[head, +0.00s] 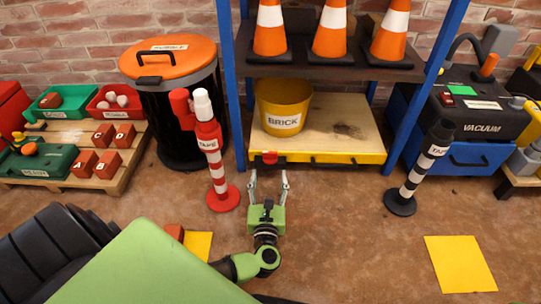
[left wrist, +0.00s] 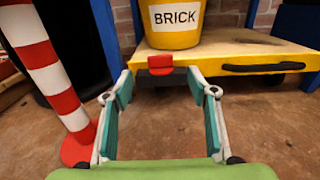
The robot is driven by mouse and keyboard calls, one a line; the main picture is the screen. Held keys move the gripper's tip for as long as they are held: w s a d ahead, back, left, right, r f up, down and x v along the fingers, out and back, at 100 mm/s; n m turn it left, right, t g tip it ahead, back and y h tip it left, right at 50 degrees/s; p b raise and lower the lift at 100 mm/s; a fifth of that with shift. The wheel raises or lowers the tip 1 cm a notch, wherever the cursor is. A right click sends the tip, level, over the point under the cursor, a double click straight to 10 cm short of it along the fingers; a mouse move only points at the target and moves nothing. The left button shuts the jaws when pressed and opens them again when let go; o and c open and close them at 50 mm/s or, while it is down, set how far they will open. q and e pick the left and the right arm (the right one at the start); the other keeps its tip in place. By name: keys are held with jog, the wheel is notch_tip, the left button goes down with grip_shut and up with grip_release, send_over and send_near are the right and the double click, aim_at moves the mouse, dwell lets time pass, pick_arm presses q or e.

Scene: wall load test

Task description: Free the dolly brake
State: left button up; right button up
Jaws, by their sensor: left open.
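The dolly (head: 338,134) is a low wooden platform with a yellow front edge, under the blue-framed shelf. A small red brake tab (head: 270,157) sits on its front edge, left of a black handle. The brake tab also shows in the left wrist view (left wrist: 160,65). A yellow bucket (head: 284,104) labelled BRICK stands on the dolly. My left gripper (head: 268,178) is open and empty, in front of the brake tab. In the left wrist view the tab lies beyond and between the fingertips (left wrist: 163,78), apparently not touched. My right gripper is not in view.
A red-and-white TAPE post (head: 217,168) stands close left of my left gripper. A black-and-white post (head: 412,178) stands to the right. Orange cones (head: 330,32) stand on the shelf above. Floor between the gripper and the right post is clear.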

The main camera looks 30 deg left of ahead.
aim_at(270, 154)
pick_arm(q)
jog(key=b+x, duration=0.5)
jog(key=x, duration=0.5)
jog(key=shift+f, duration=0.15)
jog(key=shift+w+a, duration=0.25)
jog(key=shift+w, duration=0.35)
jog(key=c, duration=1.1)
